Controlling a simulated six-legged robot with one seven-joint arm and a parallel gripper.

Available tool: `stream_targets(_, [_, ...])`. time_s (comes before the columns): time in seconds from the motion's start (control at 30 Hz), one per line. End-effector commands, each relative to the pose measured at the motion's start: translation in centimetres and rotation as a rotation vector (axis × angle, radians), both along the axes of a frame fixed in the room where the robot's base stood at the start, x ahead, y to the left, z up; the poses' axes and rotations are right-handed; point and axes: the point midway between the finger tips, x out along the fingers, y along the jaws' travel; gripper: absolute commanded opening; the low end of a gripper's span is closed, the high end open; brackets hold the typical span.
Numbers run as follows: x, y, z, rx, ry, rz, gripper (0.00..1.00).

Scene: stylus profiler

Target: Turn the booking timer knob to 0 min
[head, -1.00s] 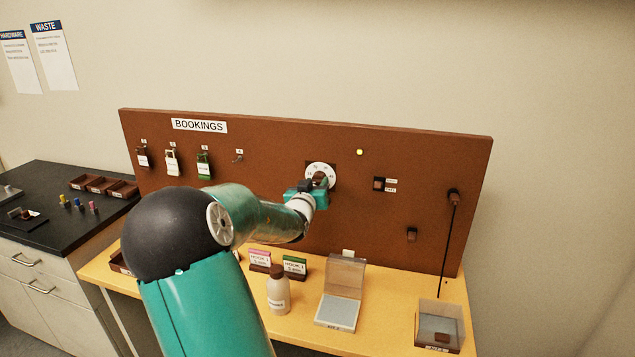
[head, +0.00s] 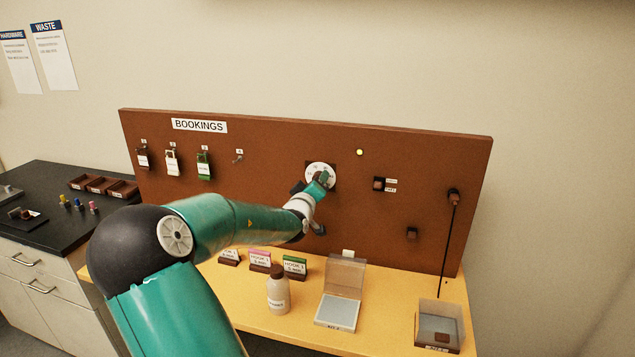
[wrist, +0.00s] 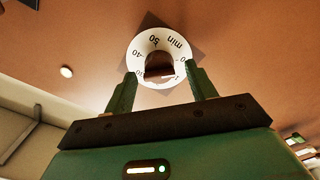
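The booking timer is a round white dial (head: 318,170) with a dark knob, mounted on the upright brown board. In the wrist view the dial (wrist: 146,46) appears turned over, with "min", "50" and "40" readable. Its dark brown knob (wrist: 158,66) sits at the centre. A pale mark shows at the knob's lower edge, but I cannot tell which number it points to. My gripper (wrist: 161,76) is open, with one finger on each side of the knob and gaps visible. In the head view my gripper (head: 321,184) covers the lower part of the dial.
A lit yellow lamp (head: 360,152) and a small switch (head: 379,184) are on the board near the dial. Hanging tags are at the left. A bottle (head: 278,294), an open clear-lidded box (head: 337,312) and label blocks stand on the yellow table below.

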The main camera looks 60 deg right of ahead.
Motion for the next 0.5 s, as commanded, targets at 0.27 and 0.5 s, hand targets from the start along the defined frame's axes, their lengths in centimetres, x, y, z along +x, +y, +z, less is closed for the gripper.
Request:
stream_targets(0.27, [-0.1,0.1,0.0,0.0,-0.003,-0.001,0.57])
stream_targets(0.5, [-0.3,2.2,0.1,-0.001,-0.005,0.001,0.57])
